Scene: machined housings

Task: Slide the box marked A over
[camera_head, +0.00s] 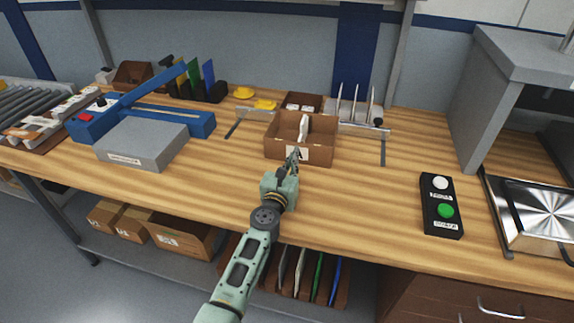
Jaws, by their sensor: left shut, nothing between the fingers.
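A brown open-topped box (318,156) stands on the wooden workbench, a little right of the picture's middle. A white label is on its front wall; my gripper partly covers it, so its marking is hard to read. A white item stands up inside the box. My left gripper (292,158) is shut and empty, with its fingertips at the front wall of the box by the label. I cannot tell whether they touch it. My right gripper is not in view.
A metal frame (383,150) flanks the box, with upright white dividers behind. A smaller brown box (302,98) stands behind it. A grey block (140,145) and blue sealer (200,122) are left; a button panel (441,205) is right. Bench between box and panel is clear.

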